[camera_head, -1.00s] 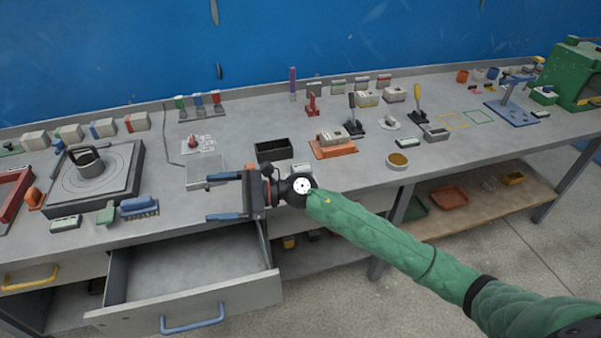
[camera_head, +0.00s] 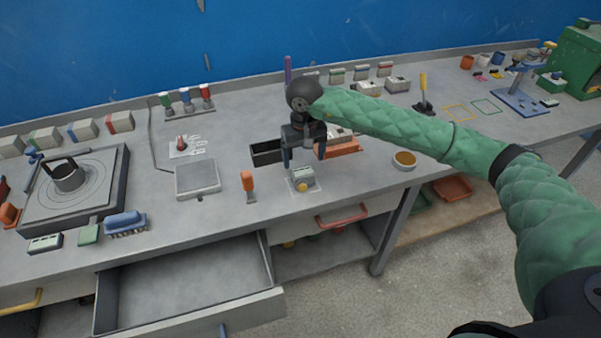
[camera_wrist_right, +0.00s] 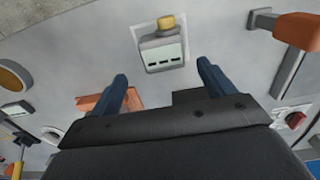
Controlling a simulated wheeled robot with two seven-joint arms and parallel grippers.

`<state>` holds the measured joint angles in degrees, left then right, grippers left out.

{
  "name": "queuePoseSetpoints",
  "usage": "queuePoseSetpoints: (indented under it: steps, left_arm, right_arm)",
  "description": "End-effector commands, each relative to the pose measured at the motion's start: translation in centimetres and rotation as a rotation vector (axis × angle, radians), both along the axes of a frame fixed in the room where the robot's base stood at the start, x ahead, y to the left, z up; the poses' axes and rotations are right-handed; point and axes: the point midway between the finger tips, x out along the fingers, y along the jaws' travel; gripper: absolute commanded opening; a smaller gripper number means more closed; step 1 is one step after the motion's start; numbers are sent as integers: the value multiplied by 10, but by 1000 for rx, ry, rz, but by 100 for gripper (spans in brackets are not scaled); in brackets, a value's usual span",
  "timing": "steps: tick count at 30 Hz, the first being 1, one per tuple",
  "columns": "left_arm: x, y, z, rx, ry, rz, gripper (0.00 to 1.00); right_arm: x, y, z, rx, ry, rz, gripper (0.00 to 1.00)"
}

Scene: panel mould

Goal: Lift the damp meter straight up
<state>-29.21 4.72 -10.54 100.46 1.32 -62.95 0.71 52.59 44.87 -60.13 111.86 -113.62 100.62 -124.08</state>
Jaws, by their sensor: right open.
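The damp meter appears to be the small grey device with a dark-marked face and a yellow knob (camera_head: 303,179). My right gripper (camera_head: 304,160) points down just above and behind the meter in the head view. Its two blue fingers (camera_wrist_right: 162,70) are apart with nothing between them. In the wrist view the meter lies beyond the fingertips, roughly centred between them. My left gripper is not in view.
An orange-handled tool (camera_head: 248,184) stands left of the meter. A black open box (camera_head: 266,153) and an orange tray (camera_head: 345,149) are close behind. A drawer (camera_head: 190,280) hangs open below the bench.

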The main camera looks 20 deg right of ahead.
Motion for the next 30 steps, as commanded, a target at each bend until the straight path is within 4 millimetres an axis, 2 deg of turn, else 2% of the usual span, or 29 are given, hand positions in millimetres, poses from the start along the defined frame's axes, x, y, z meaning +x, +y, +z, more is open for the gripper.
queuePoseSetpoints:
  steps: [3, 6, 10, 13, 18, 24, 30]
  left_arm:
    - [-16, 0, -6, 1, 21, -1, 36]
    - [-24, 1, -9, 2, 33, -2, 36]
    - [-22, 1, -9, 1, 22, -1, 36]
    - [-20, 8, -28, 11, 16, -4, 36]
    - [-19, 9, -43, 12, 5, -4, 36]
    - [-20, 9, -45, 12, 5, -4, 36]
    - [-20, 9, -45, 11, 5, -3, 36]
  right_arm:
    - [-1, 1, -13, 0, 4, 1, 82]
    - [-2, 1, -21, 0, 3, 1, 82]
    - [-3, 2, -28, 3, 4, 1, 82]
    - [-5, 3, -37, 3, 4, 0, 82]
    - [-8, 4, -60, 3, 5, -1, 82]
    - [-8, 4, -73, 3, 2, 0, 82]
    - [-7, 4, -74, 3, 1, 0, 82]
